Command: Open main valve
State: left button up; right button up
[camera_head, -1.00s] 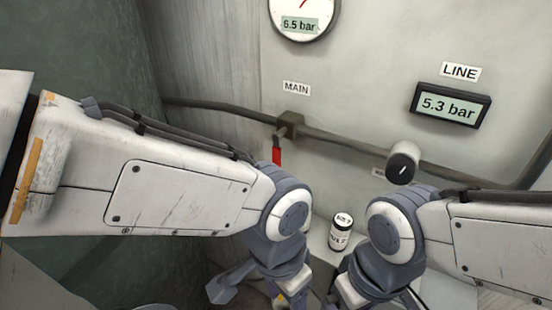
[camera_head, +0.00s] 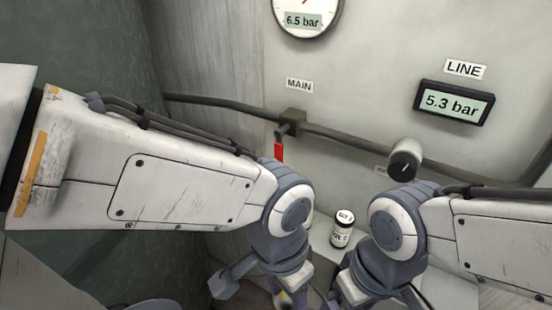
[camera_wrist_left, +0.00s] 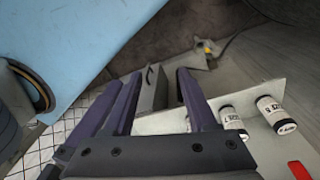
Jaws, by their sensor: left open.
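The main valve (camera_head: 293,122) is a dark block on the wall pipe, under a MAIN label (camera_head: 299,85). Its red handle (camera_head: 279,152) hangs down, its lower end close to or hidden behind my left arm. In the left wrist view my left gripper (camera_wrist_left: 159,73) is open and empty, its two dark fingers apart, pointing at a grey box with a handle (camera_wrist_left: 151,88). My left arm reaches down below the valve, so the gripper is away from the red handle. My right arm bends down at the lower right; its fingers are out of sight.
A round gauge (camera_head: 305,16) reads about 6.5 bar. A LINE display (camera_head: 454,103) reads 5.3 bar, with a dark knob (camera_head: 404,165) below it. A labelled canister (camera_head: 342,229) stands on a ledge between my arms. The left wrist view shows two canisters (camera_wrist_left: 275,114).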

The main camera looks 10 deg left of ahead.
pick_arm(q)
jog(key=w+r+p, duration=0.2)
jog(key=w+r, duration=0.1)
jog(key=w, duration=0.2)
jog(key=n+t+p, duration=0.4)
jog(key=p, duration=0.2)
send_near(278, 156)
jog(key=f, duration=0.1)
jog(key=p+x, duration=0.1)
jog(key=x, duration=0.9)
jog(key=shift+w+f+p, duration=0.3)
jog(key=shift+w+p, duration=0.05)
jog(key=shift+p, duration=0.05)
grip_shut()
